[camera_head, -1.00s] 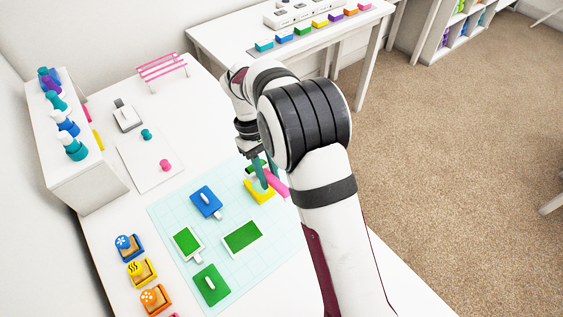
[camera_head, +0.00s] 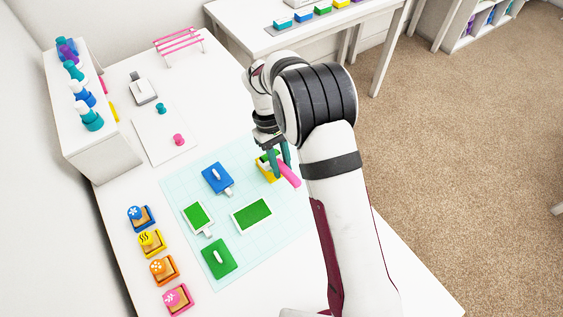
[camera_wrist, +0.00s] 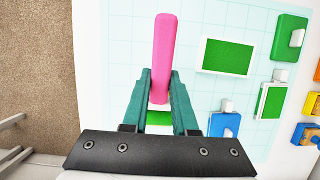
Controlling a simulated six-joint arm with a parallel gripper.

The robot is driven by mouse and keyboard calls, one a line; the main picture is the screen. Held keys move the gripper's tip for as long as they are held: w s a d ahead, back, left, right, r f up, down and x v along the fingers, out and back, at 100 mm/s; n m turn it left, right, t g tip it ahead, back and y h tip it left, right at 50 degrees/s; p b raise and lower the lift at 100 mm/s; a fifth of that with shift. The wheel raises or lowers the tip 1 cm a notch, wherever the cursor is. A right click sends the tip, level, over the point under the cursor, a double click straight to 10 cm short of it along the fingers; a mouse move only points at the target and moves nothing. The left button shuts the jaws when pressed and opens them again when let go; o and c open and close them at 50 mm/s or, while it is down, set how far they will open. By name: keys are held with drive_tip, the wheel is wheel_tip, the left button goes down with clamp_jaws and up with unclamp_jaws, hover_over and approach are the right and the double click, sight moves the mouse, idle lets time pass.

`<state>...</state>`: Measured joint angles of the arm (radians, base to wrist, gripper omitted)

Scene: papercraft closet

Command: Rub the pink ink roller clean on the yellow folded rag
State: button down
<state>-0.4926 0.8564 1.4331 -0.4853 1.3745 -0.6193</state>
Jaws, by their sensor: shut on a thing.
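My gripper (camera_head: 278,166) has teal fingers and is shut on the pink ink roller (camera_head: 290,175), whose pink handle sticks out toward the near right. In the wrist view the pink handle (camera_wrist: 163,50) rises between the fingers (camera_wrist: 160,90), and a green part (camera_wrist: 159,118) shows lower between them. The yellow folded rag (camera_head: 265,174) lies on the light cutting mat, just left of and below the fingers. It is largely hidden by my gripper, and I cannot tell if the roller touches it. The wrist view does not show the rag.
The gridded mat (camera_head: 207,248) holds a blue pad (camera_head: 217,178), a green-filled tray (camera_head: 252,214), a smaller green-faced one (camera_head: 197,216) and a green pad (camera_head: 217,259). Several stamps, including a pink one (camera_head: 178,299), line the left edge. A white shelf (camera_head: 105,160) stands at the back left.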

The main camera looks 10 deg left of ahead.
drive_tip(key=shift+f, duration=0.9)
idle(0.8)
drive_tip(key=shift+w+a, duration=0.1)
drive_tip(key=shift+w+a, duration=0.3)
drive_tip(key=shift+s+d+r, duration=0.2)
drive_tip(key=shift+s+d, duration=0.55)
drive_tip(key=shift+w+a+f, duration=0.1)
drive_tip(key=shift+w+a, duration=0.65)
drive_tip(key=shift+w, duration=0.05)
drive_tip(key=shift+s+d+f, duration=0.1)
drive_tip(key=shift+s+d, duration=0.65)
drive_tip(key=shift+s, duration=0.05)
drive_tip(key=shift+w+a, duration=0.8)
